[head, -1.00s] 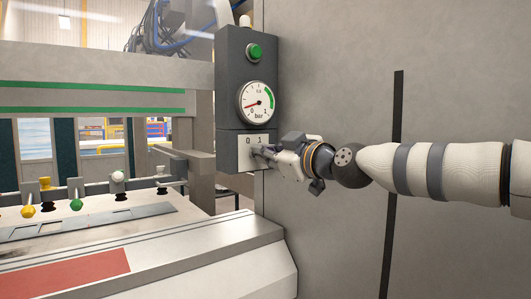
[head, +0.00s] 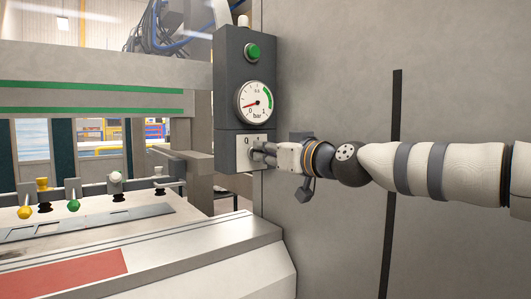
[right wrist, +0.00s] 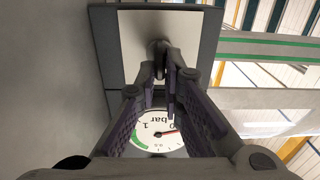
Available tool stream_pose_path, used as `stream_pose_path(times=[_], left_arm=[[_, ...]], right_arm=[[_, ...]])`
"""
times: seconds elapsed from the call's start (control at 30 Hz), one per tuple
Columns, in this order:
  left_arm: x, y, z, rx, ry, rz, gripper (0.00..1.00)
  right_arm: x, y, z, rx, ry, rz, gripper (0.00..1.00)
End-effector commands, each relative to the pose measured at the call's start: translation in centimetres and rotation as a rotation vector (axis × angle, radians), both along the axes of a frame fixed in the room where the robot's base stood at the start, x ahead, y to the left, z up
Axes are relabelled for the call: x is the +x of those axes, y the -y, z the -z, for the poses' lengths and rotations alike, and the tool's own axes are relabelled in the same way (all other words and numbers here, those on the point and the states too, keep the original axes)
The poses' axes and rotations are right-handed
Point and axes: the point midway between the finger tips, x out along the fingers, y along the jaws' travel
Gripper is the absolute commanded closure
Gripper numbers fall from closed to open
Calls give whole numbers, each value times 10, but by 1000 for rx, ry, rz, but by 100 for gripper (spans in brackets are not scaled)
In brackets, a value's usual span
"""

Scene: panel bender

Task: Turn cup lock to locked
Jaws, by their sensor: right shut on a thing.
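The lock knob (right wrist: 157,50) is a small dark handle on a pale plate (right wrist: 185,24) in the right wrist view. In the head view the pale plate (head: 240,152) is at the bottom of a dark control box (head: 228,104); its "0" shows, and its right part is hidden by my fingers. My right gripper (head: 262,154) reaches in from the right and is shut on the knob; its fingertips (right wrist: 164,76) meet around it in the wrist view. The knob is mostly covered, so its exact setting cannot be told. My left gripper is out of view.
A pressure gauge (head: 255,102) and a green button (head: 252,52) sit above the plate. A grey panel (head: 335,80) stands close behind my right arm. The machine bed (head: 190,240) lies lower left, with yellow and green knobs further left.

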Motion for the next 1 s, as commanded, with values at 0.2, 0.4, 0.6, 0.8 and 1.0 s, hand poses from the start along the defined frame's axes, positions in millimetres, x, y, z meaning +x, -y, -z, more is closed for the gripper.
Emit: stream_pose_path(times=[0.2,0.4,0.6,0.8,1.0], left_arm=[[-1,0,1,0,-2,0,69],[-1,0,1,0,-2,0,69],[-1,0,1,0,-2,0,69],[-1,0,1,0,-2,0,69],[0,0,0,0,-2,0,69]], right_arm=[[1,1,0,159,-114,1,100],[2,2,0,282,-204,1,100],[2,3,1,371,-269,0,100],[2,3,1,423,-307,0,100],[2,3,1,445,-323,0,100]])
